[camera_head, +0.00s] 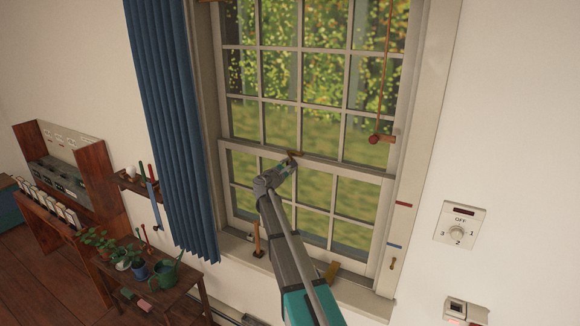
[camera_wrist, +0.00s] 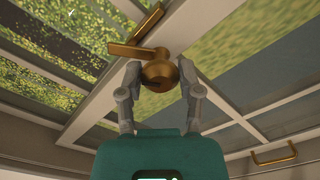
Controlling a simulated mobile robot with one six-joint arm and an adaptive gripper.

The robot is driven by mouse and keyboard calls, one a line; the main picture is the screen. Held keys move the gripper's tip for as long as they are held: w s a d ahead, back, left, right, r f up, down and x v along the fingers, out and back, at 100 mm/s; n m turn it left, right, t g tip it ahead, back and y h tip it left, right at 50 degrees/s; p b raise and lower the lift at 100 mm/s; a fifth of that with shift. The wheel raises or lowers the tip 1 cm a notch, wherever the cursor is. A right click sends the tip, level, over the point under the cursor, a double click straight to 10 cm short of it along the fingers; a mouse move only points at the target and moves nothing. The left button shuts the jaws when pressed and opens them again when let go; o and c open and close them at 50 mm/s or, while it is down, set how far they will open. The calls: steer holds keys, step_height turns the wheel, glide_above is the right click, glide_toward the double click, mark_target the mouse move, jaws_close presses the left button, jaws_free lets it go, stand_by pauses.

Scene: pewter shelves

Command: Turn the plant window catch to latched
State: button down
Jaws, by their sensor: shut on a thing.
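The window catch (camera_wrist: 138,50) is a brass lever with a round brass body. In the wrist view it sits on the meeting rail of the window sashes. One brass arm lies across the rail and another points up to the right. My gripper (camera_wrist: 158,75) is shut on the catch's round lower part, with one finger on each side. In the head view the catch (camera_head: 295,153) shows small at the middle of the rail, and my gripper (camera_head: 288,164) reaches it from below. The finger pads partly hide the catch in the head view.
A blue curtain (camera_head: 175,120) hangs left of the window. A red-ended cord pull (camera_head: 374,139) hangs at the right. A plant table (camera_head: 150,290) stands lower left. A dial plate (camera_head: 460,226) is on the right wall. A brass handle (camera_wrist: 274,153) is on the lower sash.

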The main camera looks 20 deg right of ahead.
steer(key=m, duration=0.6)
steer(key=shift+a+f, duration=0.1)
stand_by(0.3)
steer(key=shift+c, duration=1.3)
jaws_free()
steer(key=v, duration=1.2)
